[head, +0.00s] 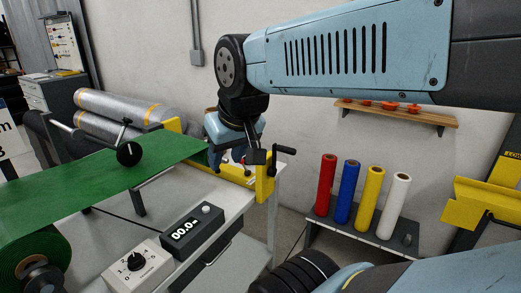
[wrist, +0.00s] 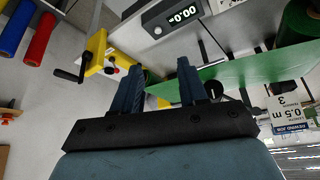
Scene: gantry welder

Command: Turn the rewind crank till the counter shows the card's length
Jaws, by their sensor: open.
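The rewind crank (head: 285,150) has a black arm and grip and sits on a yellow bracket (head: 265,180) at the table's end. It also shows in the wrist view (wrist: 68,75). My gripper (head: 237,156) hangs just left of the crank, apparently apart from it. In the wrist view my gripper (wrist: 160,68) has its fingers spread with nothing between them. The counter (head: 186,228) reads 00.0 m; it appears upside down in the wrist view (wrist: 182,14). The card (wrist: 293,115) is upside down, and its length seems to read 0.5 m. The head view cuts the card off at the left edge (head: 10,140).
Green sheet (head: 130,180) runs along the table from a roll (head: 35,255). A knob box (head: 140,265) stands near the counter. Red, blue, yellow and white rolls (head: 326,185) stand on a low shelf right of the crank. A wall shelf (head: 400,113) is behind my arm.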

